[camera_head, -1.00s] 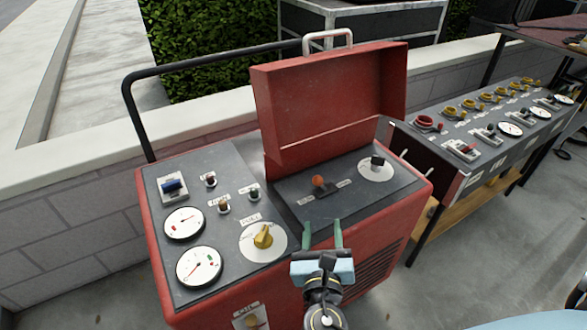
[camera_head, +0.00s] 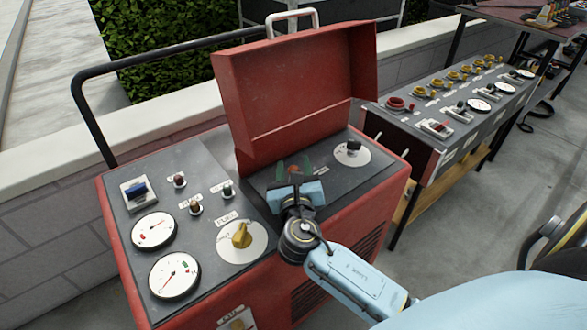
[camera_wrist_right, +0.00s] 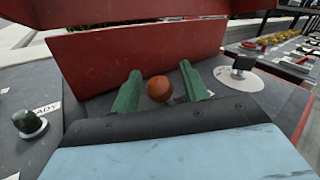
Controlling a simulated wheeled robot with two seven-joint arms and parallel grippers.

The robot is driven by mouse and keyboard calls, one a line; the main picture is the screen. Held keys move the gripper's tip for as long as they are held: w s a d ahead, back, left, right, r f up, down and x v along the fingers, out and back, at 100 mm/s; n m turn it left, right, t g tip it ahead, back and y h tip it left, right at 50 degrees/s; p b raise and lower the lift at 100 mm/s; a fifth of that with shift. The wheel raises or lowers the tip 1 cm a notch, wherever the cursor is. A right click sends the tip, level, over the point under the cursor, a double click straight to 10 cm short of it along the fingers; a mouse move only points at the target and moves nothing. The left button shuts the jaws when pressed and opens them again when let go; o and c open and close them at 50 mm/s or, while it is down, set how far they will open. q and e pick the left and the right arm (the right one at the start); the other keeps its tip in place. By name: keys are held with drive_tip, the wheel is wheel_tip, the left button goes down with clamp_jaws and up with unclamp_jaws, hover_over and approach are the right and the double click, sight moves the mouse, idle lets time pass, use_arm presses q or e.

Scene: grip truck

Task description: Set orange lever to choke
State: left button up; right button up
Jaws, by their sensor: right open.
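The orange lever's round knob (camera_wrist_right: 159,88) shows in the right wrist view, between the two green fingers of my right gripper (camera_wrist_right: 162,92). The fingers stand open on either side of it with a gap visible at each side. In the head view my right gripper (camera_head: 293,172) is over the panel under the raised red lid, and the orange knob (camera_head: 294,170) is mostly hidden behind it. The lever's slot and the choke label cannot be made out. My left gripper is not in view.
The raised red lid (camera_head: 290,85) stands behind the lever. A black knob on a white dial (camera_head: 352,153) is to the right. A yellow knob (camera_head: 242,236), gauges and switches are to the left. A second grey panel (camera_head: 455,108) stands at the right.

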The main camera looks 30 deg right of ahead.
drive_tip(key=shift+w+d, duration=0.15)
drive_tip(key=shift+w, duration=0.15)
clamp_jaws()
